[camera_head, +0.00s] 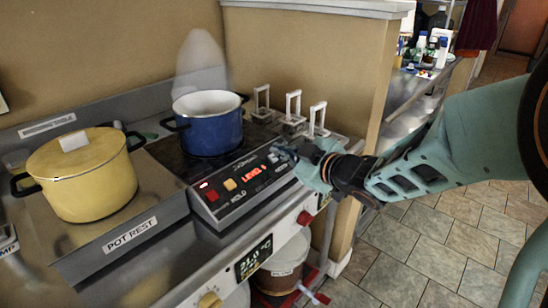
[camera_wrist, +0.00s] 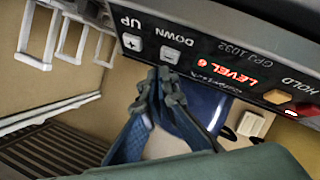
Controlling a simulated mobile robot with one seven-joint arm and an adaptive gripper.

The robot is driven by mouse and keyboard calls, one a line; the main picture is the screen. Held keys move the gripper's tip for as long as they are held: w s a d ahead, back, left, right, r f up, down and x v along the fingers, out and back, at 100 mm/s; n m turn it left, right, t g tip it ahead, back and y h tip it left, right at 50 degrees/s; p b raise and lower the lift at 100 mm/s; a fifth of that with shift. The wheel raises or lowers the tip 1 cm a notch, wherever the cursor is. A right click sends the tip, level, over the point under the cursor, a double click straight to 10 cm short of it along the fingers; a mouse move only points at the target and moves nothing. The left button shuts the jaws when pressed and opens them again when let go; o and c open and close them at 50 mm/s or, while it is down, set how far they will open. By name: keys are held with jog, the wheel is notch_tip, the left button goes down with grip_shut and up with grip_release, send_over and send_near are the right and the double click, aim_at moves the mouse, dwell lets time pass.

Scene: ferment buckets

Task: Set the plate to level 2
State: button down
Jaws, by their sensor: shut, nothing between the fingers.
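The control panel (camera_head: 240,180) has a red lit LEVEL display (camera_head: 253,174); its digit is too small to read surely in the head view and looks like a 6 in the wrist view (camera_wrist: 225,66). The wrist view shows a plus button (camera_wrist: 132,41) marked UP and a minus button (camera_wrist: 169,54) marked DOWN. My gripper (camera_head: 285,153) is shut and empty at the panel's right end. In the wrist view its fingertips (camera_wrist: 165,73) are right by the minus button; I cannot tell whether they touch it. A blue pot (camera_head: 211,133) stands on the dark plate (camera_head: 168,152).
Pale vapour rises above the blue pot. A yellow lidded pot (camera_head: 83,178) stands on the pot rest (camera_head: 160,205) at left. Several upright white handles (camera_head: 293,107) stand behind the panel, near my gripper. A HOLD button (camera_head: 212,196) is at the panel's left end.

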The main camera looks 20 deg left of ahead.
jog(key=shift+w+a+f, duration=0.1)
jog(key=shift+a+f, duration=0.05)
jog(key=shift+f, duration=0.15)
jog(key=shift+a+f+b, duration=0.2)
jog(key=shift+f+b, duration=0.2)
jog(key=shift+b, duration=0.2)
dwell(0.4)
jog(key=shift+r, duration=0.1)
jog(key=shift+d+r+p, duration=0.4)
jog(key=shift+r+p, duration=0.3)
jog(key=shift+p, duration=0.1)
jog(key=shift+f, duration=0.15)
jog(key=shift+a+f+b, duration=0.25)
jog(key=shift+b, duration=0.2)
